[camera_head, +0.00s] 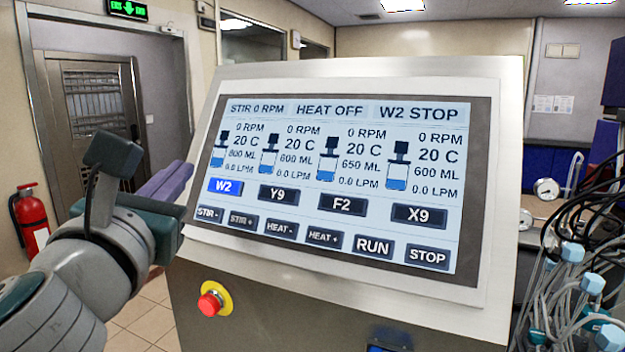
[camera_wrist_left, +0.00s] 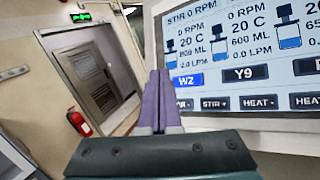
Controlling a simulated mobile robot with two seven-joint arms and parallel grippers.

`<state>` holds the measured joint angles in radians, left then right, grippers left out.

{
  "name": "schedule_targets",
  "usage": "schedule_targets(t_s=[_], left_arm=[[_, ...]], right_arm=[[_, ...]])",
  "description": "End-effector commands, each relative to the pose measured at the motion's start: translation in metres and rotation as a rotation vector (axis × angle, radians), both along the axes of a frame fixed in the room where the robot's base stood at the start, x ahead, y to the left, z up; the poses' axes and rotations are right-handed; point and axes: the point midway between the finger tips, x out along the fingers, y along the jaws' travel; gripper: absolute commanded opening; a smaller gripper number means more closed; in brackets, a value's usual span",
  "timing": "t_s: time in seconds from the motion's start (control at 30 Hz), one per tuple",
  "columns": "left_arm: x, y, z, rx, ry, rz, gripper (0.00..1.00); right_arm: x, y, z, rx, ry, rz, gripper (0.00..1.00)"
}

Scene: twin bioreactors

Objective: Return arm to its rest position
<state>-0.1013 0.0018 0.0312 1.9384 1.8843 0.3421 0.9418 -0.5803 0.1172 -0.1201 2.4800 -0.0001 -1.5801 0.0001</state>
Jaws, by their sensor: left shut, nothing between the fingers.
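My left gripper (camera_head: 180,172) is raised in front of the lower left edge of the control panel screen (camera_head: 335,180). Its purple fingers are shut and hold nothing; they also show in the left wrist view (camera_wrist_left: 160,90), pointing up beside the panel's left edge. I cannot tell whether the fingertips touch the panel. The screen reads STIR 0 RPM, HEAT OFF and W2 STOP, and the W2 button (camera_head: 226,186) is highlighted blue. My right gripper is in neither view.
A red emergency stop button (camera_head: 211,302) sits on the cabinet below the screen. Tubes and cables (camera_head: 572,270) crowd the right side. A red fire extinguisher (camera_head: 31,219) stands by a metal door (camera_head: 97,125) at the left. Tiled floor shows free between door and cabinet.

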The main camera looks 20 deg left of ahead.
Motion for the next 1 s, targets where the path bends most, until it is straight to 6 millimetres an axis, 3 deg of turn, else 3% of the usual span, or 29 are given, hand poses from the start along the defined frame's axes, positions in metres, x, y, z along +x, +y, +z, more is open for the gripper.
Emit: schedule_targets(t_s=[0.43, 0.57, 0.67, 0.77, 0.8, 0.9, 1.0], left_arm=[[0.000, -0.001, 0.001, 0.006, -0.001, -0.003, 0.00], [-0.002, -0.021, 0.014, 0.174, -0.011, -0.069, 0.00], [-0.012, -0.068, 0.028, 0.521, -0.019, -0.205, 0.00], [-0.034, -0.135, 0.017, 1.011, -0.007, -0.400, 0.00], [-0.047, -0.159, 0.003, 1.216, 0.007, -0.487, 0.00], [-0.084, -0.196, -0.052, 1.701, 0.068, -0.717, 0.00], [-0.127, -0.196, -0.111, 2.107, 0.160, -0.962, 0.00]], right_arm=[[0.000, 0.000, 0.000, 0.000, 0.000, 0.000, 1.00], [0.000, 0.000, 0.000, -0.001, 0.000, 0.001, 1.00], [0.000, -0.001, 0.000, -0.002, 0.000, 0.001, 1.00], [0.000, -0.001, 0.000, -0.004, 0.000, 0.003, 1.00], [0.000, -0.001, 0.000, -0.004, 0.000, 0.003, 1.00], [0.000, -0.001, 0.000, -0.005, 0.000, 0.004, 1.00], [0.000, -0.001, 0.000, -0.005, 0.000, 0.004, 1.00]])
